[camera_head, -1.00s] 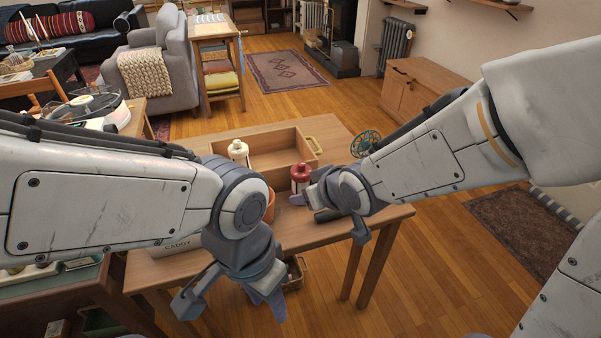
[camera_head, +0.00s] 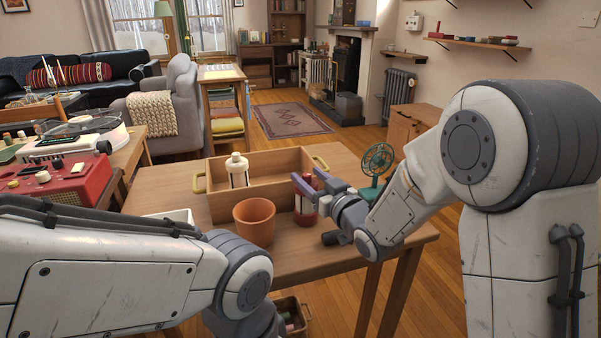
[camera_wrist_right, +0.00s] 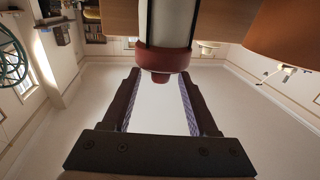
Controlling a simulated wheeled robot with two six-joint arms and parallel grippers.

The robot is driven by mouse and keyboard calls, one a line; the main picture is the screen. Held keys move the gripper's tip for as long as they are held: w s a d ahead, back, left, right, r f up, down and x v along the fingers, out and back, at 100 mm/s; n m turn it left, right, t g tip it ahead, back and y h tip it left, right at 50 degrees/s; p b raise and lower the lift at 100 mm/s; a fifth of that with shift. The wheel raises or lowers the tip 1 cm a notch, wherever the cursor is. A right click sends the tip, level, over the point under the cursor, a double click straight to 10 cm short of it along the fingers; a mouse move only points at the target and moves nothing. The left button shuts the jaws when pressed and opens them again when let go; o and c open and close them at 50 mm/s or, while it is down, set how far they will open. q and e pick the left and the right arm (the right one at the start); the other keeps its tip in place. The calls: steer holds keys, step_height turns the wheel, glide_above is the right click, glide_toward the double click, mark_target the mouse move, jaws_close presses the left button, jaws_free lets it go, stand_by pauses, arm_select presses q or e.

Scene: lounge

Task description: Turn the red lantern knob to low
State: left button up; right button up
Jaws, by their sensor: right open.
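The red lantern (camera_head: 305,215) stands on the wooden table in front of the wooden box's right end, partly hidden by my right gripper (camera_head: 312,182). My right gripper is open at the lantern's upper part. In the right wrist view the lantern's white body and red cap (camera_wrist_right: 163,62) appear upside down at the top middle. The open fingers (camera_wrist_right: 158,95) lie on either side of the cap's line, with a visible gap to each side. The knob's setting cannot be read. My left arm crosses the lower left of the head view, and its gripper is out of view.
A terracotta pot (camera_head: 254,222) stands left of the lantern. A green fan (camera_head: 376,162) is at the table's right edge, close behind my right arm. A red device (camera_head: 68,178) sits at left.

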mark_target(304, 173)
steer(key=shift+x, duration=2.25)
jaws_close()
